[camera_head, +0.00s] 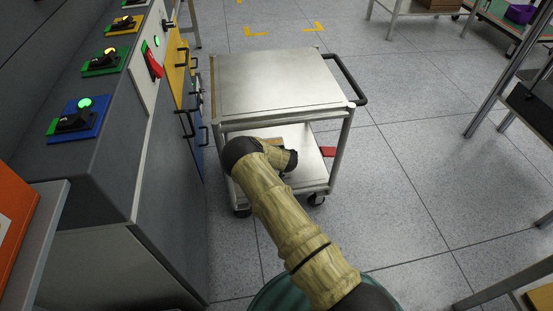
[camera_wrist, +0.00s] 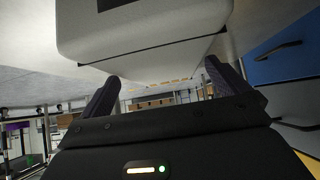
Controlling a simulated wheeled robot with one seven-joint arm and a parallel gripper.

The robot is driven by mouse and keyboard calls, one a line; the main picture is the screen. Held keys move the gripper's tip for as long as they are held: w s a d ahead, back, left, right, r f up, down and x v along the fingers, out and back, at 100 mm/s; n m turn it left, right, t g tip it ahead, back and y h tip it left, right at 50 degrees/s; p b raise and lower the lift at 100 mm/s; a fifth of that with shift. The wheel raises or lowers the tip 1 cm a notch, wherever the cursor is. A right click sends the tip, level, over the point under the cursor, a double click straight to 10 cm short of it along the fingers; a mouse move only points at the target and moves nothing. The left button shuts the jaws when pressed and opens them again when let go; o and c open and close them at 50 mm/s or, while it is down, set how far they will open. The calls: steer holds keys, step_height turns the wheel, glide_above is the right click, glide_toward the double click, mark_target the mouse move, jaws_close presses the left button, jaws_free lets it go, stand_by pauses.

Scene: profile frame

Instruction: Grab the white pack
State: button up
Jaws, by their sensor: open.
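A large white block with rounded corners and a dark seam, which looks like the white pack (camera_wrist: 150,30), fills the upper middle of the wrist view. That view seems upside down, with a pale shelf-like surface along its top. My gripper (camera_wrist: 161,78) is open, and its two dark fingers reach toward the near edge of the pack, one on each side. I cannot tell whether they touch it. In the camera_head view my arm reaches to the cart's lower shelf (camera_head: 311,172); the pack and my fingers cannot be made out there.
The metal cart's top shelf (camera_head: 275,85) is bare and lies above the lower shelf. A red item (camera_head: 328,151) is at the lower shelf's right edge. A grey control cabinet (camera_head: 165,190) with handles stands close on the left. The floor right of the cart is clear.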

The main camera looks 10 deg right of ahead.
steer(key=b+x, duration=0.3)
steer(key=x, duration=0.1)
steer(key=shift+w+a+f, duration=0.1)
steer(key=shift+w+a, duration=0.1)
steer(key=shift+w, duration=0.05)
steer(key=c, duration=1.3)
steer(key=shift+r, duration=0.2)
steer(key=shift+r+p, duration=0.45)
steer(key=shift+p, duration=0.1)
step_height(320, 180, up, 3)
steer(key=p, duration=0.2)
steer(key=shift+p, duration=0.3)
steer(key=s+p, duration=0.2)
steer(key=s, duration=0.4)
steer(key=s+p, duration=0.2)
steer(key=s, duration=0.4)
steer(key=s+p, duration=0.2)
steer(key=s, duration=0.4)
steer(key=shift+f+p, duration=0.3)
